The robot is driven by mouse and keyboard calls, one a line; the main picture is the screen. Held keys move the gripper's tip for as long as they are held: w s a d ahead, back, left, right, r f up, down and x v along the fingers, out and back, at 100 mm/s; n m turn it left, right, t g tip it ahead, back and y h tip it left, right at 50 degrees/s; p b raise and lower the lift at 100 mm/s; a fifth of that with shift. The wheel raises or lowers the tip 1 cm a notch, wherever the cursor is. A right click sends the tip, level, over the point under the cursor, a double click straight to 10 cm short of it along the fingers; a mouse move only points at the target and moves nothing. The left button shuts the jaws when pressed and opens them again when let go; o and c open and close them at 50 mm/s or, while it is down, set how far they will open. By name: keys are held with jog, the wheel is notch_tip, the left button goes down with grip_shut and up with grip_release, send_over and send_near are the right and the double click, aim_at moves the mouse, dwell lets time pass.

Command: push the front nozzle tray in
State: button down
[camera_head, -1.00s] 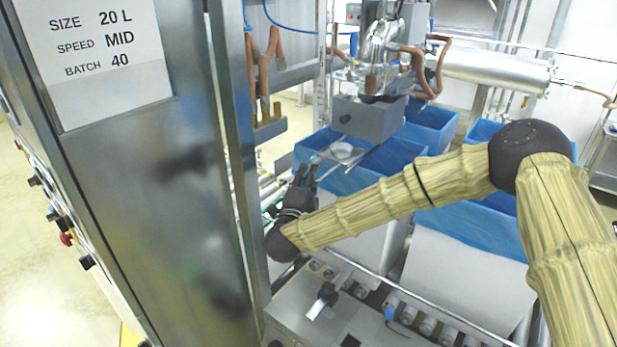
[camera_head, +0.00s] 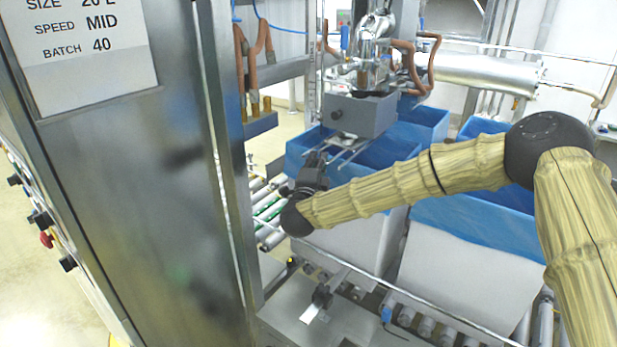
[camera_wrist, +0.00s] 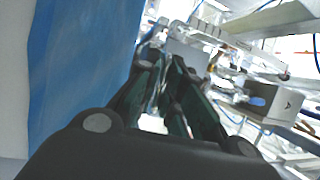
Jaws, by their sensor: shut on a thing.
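The front nozzle tray (camera_head: 345,138) is a thin metal tray low at the front of the grey nozzle box (camera_head: 362,113), above a blue-lined box (camera_head: 310,143). Little of it shows beyond the box, and thin rails reach out towards me. My gripper (camera_head: 318,158) is at the outer end of these rails, over the near edge of the lined box. In the wrist view the dark fingers (camera_wrist: 168,95) point towards the grey box (camera_wrist: 186,54). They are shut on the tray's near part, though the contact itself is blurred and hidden.
A steel cabinet (camera_head: 130,180) stands close on the left. Another blue-lined box (camera_head: 470,225) stands on the right below my arm. Copper-coloured hoses (camera_head: 425,65) hang around the nozzle. A thin rail (camera_head: 400,290) crosses in front of the boxes.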

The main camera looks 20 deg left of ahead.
jog(key=w, duration=0.1)
jog(key=w+d+b, duration=0.1)
jog(key=w, duration=0.1)
jog(key=w+b, duration=0.1)
jog(key=shift+w+d+r, duration=0.15)
jog(key=shift+d, duration=0.1)
jog(key=c, duration=1.6)
grip_release()
jog(key=s+f, duration=0.2)
jog(key=s, duration=1)
jog(key=shift+d, duration=0.3)
